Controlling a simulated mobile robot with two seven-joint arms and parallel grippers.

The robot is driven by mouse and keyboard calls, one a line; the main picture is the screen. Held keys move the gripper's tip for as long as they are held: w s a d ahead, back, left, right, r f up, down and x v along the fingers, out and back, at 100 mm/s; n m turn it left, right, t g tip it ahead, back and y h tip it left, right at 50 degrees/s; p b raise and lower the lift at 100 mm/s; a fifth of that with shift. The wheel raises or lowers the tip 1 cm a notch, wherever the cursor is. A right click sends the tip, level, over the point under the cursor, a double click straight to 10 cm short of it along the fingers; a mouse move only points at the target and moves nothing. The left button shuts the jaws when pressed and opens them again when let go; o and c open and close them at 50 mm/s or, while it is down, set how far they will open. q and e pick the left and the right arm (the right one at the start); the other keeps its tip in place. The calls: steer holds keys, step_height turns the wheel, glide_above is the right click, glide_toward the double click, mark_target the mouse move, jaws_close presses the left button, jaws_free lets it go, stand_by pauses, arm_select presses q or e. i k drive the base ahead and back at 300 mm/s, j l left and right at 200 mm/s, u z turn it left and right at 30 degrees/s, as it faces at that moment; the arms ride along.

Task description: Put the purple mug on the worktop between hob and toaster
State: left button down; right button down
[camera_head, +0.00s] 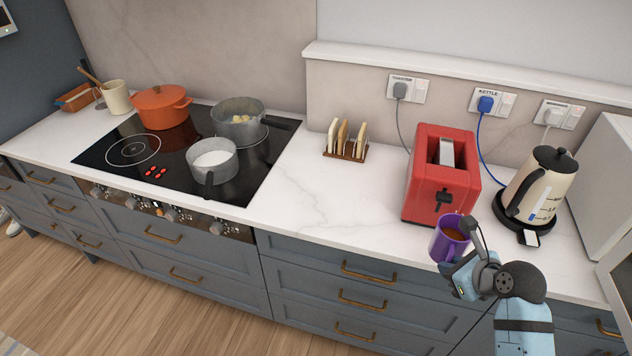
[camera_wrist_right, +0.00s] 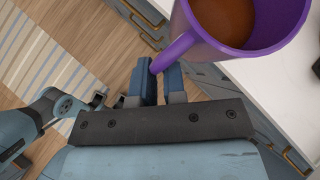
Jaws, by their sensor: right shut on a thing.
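The purple mug (camera_head: 440,244), holding brown liquid, is upright at the worktop's front edge, in front of the toaster. It also shows in the right wrist view (camera_wrist_right: 272,40). My right gripper (camera_head: 466,262) is shut on the mug's handle; its fingers show in the wrist view (camera_wrist_right: 160,84). I cannot tell whether the mug's base touches the worktop. The red toaster (camera_head: 424,187) stands behind the mug. The black hob (camera_head: 118,158) is at the left. The white marbled worktop (camera_head: 312,205) between hob and toaster is bare at the front.
A toast rack (camera_head: 345,153) with toast stands at the back between hob and toaster. A saucepan (camera_head: 212,164) stands on the hob near this stretch, its handle pointing forward. A cream kettle (camera_head: 540,186) is right of the toaster. Drawers with brass handles are below.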

mark_target(341, 207)
steer(key=i+j+u, duration=0.1)
steer(key=i+j, duration=0.65)
